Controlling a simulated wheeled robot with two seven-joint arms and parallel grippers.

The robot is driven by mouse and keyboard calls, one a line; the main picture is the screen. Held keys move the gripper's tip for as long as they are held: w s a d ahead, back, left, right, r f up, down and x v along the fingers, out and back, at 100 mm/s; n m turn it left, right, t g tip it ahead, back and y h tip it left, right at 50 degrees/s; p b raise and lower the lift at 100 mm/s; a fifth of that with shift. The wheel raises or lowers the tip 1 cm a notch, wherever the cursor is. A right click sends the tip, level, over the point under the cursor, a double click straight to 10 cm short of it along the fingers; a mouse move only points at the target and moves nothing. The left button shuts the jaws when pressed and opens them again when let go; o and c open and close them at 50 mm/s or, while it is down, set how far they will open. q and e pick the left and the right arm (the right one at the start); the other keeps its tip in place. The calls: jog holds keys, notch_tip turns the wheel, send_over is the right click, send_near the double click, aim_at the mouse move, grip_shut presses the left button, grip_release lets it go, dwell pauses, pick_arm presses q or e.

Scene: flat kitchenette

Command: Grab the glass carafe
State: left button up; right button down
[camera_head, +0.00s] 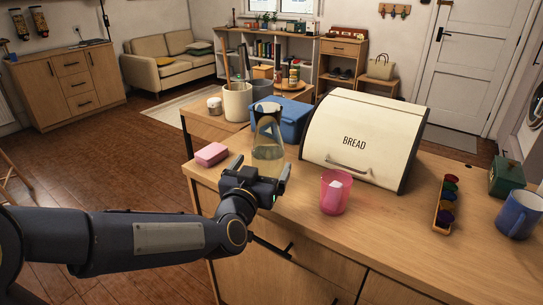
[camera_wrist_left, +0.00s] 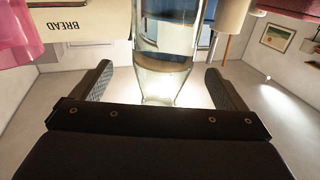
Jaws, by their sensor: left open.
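The glass carafe (camera_head: 268,152) stands upright on the wooden counter, left of the bread box. It is clear glass with a dark collar near the top. My left gripper (camera_head: 261,168) is open at the near side of the carafe, its two fingers pointing toward it. In the left wrist view the carafe (camera_wrist_left: 165,62) appears between the two spread fingers of my left gripper (camera_wrist_left: 159,70), with visible space on both sides. I cannot tell how deep it sits between the fingers. My right gripper is not in view.
The cream bread box (camera_head: 362,138) stands right of the carafe, with a pink cup (camera_head: 334,195) in front. A pink block (camera_head: 211,154) lies to the left. A blue box (camera_head: 292,122) and a cream crock (camera_head: 238,103) stand behind. A blue mug (camera_head: 518,214) is far right.

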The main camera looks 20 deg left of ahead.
aim_at(268, 151)
pick_arm(q)
jog(key=shift+w, duration=0.5)
jog(key=w, duration=0.5)
jog(key=shift+w+a, duration=0.1)
jog(key=shift+w, duration=0.2)
jog(key=c, duration=1.6)
jog(key=shift+r, duration=0.15)
jog(key=shift+c, duration=0.5)
jog(key=shift+r, duration=0.1)
